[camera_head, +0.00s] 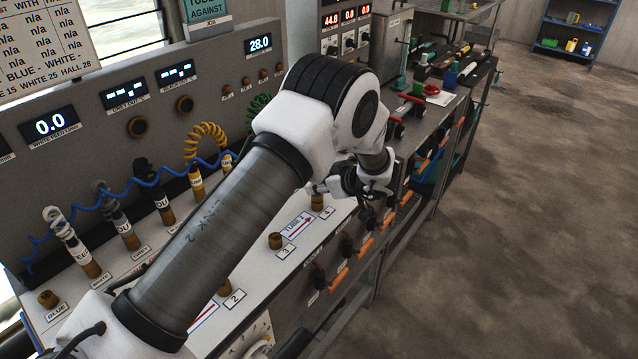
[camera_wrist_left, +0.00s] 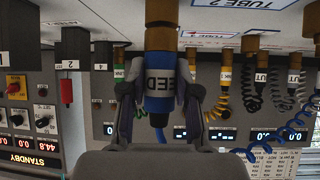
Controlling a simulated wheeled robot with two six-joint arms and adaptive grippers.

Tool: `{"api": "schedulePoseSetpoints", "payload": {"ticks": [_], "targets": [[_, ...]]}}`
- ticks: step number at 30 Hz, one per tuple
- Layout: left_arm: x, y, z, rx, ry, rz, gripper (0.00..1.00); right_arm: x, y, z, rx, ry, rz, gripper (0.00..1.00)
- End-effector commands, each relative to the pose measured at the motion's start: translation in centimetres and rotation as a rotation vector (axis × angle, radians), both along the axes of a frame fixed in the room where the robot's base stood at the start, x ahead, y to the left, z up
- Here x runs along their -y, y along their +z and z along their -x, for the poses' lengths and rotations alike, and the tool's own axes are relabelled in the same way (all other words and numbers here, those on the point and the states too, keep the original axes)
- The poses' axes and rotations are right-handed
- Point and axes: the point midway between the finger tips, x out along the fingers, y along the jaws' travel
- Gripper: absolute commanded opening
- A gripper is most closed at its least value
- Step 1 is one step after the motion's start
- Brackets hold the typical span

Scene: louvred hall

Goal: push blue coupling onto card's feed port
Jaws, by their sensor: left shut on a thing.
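The blue coupling (camera_wrist_left: 160,88), a blue cylinder with a white band whose lettering is partly covered, is held between the fingers of my left gripper (camera_wrist_left: 160,105) in the left wrist view. Its blue hose (camera_wrist_left: 160,133) leaves the far end. The coupling lines up with a brass fitting (camera_wrist_left: 160,38); I cannot tell whether it is fully seated. In the head view my left gripper (camera_head: 350,188) is over the bench near the brass port at label 4 (camera_head: 317,202), and the coupling is hidden. The card (camera_head: 42,38) hangs at the top left, cut by the frame. My right gripper is not in view.
Another brass port (camera_head: 275,241) stands bare at label 3, and one (camera_head: 47,299) at the BLUE label. Black (camera_head: 157,190) and yellow (camera_head: 196,184) couplings stand along the bench. The blue hose (camera_head: 60,216) crosses behind them. Orange-handled valves (camera_head: 365,247) line the front.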

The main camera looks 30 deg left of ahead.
Motion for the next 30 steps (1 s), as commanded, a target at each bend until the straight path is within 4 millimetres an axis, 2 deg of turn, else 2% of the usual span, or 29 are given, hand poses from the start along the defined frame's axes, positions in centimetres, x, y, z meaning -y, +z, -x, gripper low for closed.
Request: {"api": "schedulePoseSetpoints", "payload": {"ticks": [8,9,11,21,30], "targets": [[0.0,0.0,0.0,0.000,0.000,0.001,0.00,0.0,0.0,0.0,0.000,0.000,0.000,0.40],[0.0,0.0,0.0,0.000,0.000,0.001,0.38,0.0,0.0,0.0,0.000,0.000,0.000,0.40],[0.0,0.0,0.0,0.000,0.000,0.001,0.59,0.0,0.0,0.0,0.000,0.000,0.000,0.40],[0.1,0.3,0.0,-0.001,-0.001,0.001,0.60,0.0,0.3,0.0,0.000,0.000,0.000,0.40],[1.8,4.3,0.3,-0.001,-0.002,0.000,0.60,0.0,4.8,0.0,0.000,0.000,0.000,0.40]]}}
